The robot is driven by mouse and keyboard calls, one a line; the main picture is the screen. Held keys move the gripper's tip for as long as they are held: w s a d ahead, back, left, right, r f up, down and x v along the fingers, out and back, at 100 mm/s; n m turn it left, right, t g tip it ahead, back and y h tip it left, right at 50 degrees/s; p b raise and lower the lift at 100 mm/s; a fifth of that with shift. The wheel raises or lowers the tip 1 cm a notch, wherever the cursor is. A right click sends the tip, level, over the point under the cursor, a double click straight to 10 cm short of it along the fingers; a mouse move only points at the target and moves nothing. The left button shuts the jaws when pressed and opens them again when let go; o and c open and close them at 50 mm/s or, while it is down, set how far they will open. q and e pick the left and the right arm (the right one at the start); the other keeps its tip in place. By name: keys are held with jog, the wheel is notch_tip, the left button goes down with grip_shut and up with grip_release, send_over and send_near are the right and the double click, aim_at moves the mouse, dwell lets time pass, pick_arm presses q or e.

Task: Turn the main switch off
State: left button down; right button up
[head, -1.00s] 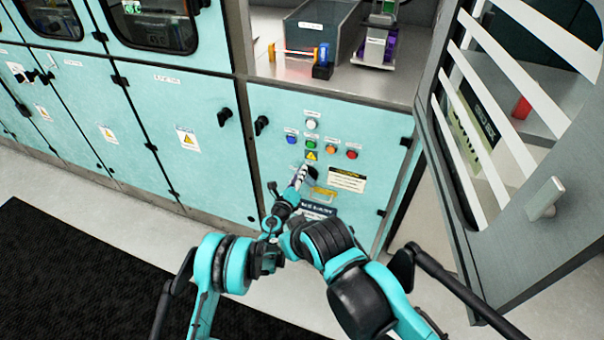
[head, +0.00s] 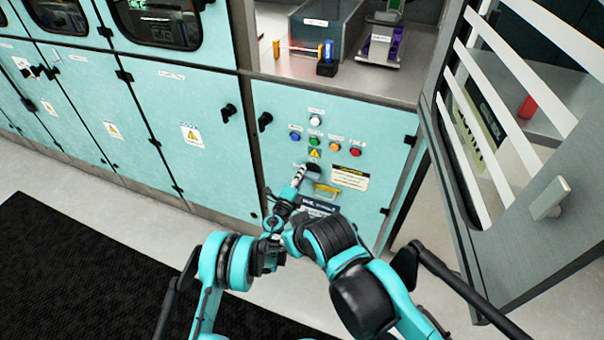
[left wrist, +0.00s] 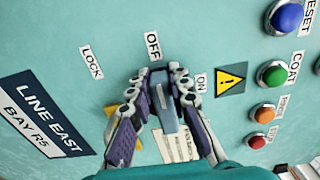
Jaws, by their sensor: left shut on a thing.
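The main switch handle (left wrist: 163,95) is a dark grey-blue lever on the teal panel, with LOCK, OFF and ON labels around it. In the left wrist view my left gripper (left wrist: 160,82) is shut on the handle, one finger on each side. The handle's upper end is just below the OFF label (left wrist: 152,45); the ON label (left wrist: 202,83) is to the right. In the head view my left gripper (head: 300,174) reaches the dark switch (head: 314,171), partly covering it. My right gripper is not in view.
Several coloured buttons, including a blue one (head: 295,136) and a red one (head: 355,150), sit above the switch. An open grey door (head: 520,215) stands at the right. A black mat (head: 70,270) lies on the floor.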

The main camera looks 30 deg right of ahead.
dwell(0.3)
pick_arm(q)
jog(key=c, duration=1.4)
grip_release()
jog(key=v, duration=0.7)
jog(key=shift+a, duration=0.15)
jog(key=shift+s, duration=0.15)
